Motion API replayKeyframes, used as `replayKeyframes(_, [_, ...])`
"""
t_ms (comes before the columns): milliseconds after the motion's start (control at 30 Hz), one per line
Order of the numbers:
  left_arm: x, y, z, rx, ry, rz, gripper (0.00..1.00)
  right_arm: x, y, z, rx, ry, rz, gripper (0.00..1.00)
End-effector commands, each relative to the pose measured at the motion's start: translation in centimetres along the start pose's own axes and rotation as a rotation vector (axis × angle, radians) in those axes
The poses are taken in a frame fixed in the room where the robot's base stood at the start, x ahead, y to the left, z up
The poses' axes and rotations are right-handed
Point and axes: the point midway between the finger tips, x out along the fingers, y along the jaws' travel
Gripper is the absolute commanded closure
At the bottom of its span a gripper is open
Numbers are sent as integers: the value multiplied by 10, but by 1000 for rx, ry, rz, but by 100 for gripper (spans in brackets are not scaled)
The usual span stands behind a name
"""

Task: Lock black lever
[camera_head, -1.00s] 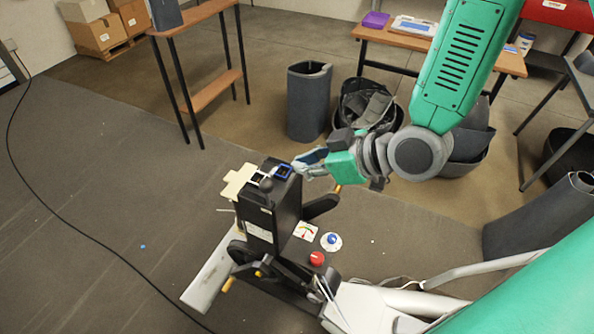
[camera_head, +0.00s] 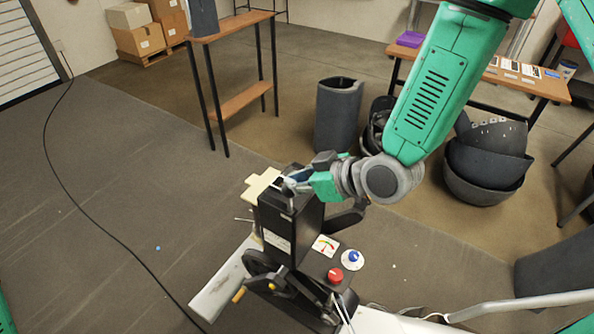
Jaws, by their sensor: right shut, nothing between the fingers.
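The elliptical machine's black upright housing (camera_head: 290,228) stands near the middle of the head view. A pale cream plate (camera_head: 261,184) sticks out from its left side. My right gripper (camera_head: 293,183) is shut and empty, at the top of the housing. It covers much of the housing's top, and I cannot tell whether it touches. I cannot pick out the black lever for certain; it may be hidden behind the gripper. A dark crank arm (camera_head: 345,217) shows to the right of the housing. My left gripper is not in view.
A red knob (camera_head: 335,275), a blue knob (camera_head: 352,259) and a dial card (camera_head: 325,246) sit right of the housing. Dark bins (camera_head: 338,115) stand behind. A wooden shelf table (camera_head: 232,26) is at the back left. A black cable (camera_head: 75,205) crosses the open floor at left.

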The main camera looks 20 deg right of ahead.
Motion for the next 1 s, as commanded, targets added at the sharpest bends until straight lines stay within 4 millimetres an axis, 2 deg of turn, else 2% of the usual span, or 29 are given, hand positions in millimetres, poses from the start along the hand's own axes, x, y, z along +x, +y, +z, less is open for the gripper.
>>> replayKeyframes(400, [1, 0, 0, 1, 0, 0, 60, 4, -3, 2, -3, -2, 1, 100])
replayKeyframes(700, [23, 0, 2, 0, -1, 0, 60, 22, -2, 29, -1, -3, 0, 100])
replayKeyframes(1000, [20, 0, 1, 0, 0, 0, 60, 21, -2, 30, 1, -11, -1, 100])
